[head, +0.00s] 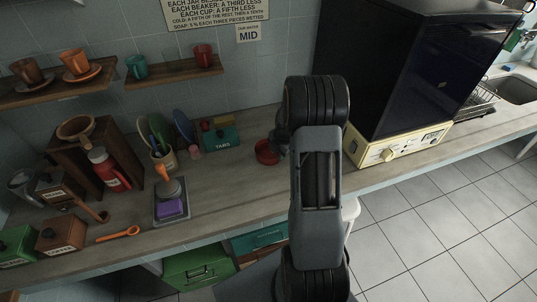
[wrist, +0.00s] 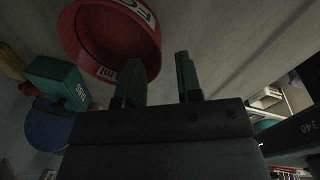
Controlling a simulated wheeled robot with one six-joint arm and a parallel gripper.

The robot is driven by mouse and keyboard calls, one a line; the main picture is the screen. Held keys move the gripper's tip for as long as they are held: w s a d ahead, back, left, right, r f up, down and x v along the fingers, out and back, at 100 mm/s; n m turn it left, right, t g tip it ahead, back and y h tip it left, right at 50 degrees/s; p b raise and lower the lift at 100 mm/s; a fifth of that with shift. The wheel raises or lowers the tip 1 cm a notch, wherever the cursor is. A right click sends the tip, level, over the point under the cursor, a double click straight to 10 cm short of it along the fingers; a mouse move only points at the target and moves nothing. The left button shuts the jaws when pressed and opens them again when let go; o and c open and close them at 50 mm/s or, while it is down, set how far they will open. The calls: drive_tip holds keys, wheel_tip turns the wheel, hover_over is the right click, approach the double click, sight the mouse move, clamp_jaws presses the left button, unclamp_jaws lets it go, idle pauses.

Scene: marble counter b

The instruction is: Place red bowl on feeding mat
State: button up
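The red bowl (head: 267,152) stands on the counter beside the teal tabs box, partly hidden by my arm. In the wrist view the red bowl (wrist: 112,38) shows its hollow inside and a white label with dark letters on its rim. My gripper (wrist: 160,78) is open, with a clear gap between its two fingers. The left finger overlaps the bowl's near edge in the picture; I cannot tell whether it touches. The right finger is outside the bowl. In the head view my gripper (head: 282,138) is mostly hidden behind my arm. I cannot make out a feeding mat for certain.
A teal tabs box (head: 221,138) and a utensil pot (head: 163,160) stand left of the bowl. A grey tray (head: 171,187) holds a purple block. A cream appliance (head: 400,147) under a large dark box stands right. Counter between tray and bowl is mostly bare.

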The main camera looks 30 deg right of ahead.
sight(277, 158)
drive_tip(key=shift+w+a+f+p, duration=0.1)
drive_tip(key=shift+w+f+p, duration=0.15)
drive_tip(key=shift+f, duration=0.65)
drive_tip(key=shift+w+d+f+p, duration=0.1)
drive_tip(key=shift+f+p, duration=0.2)
drive_tip(key=shift+f, duration=0.55)
drive_tip(key=shift+w+a+f+p, duration=0.1)
drive_tip(key=shift+w+f+p, duration=0.15)
drive_tip(key=shift+f, duration=0.65)
drive_tip(key=shift+s, duration=0.1)
clamp_jaws()
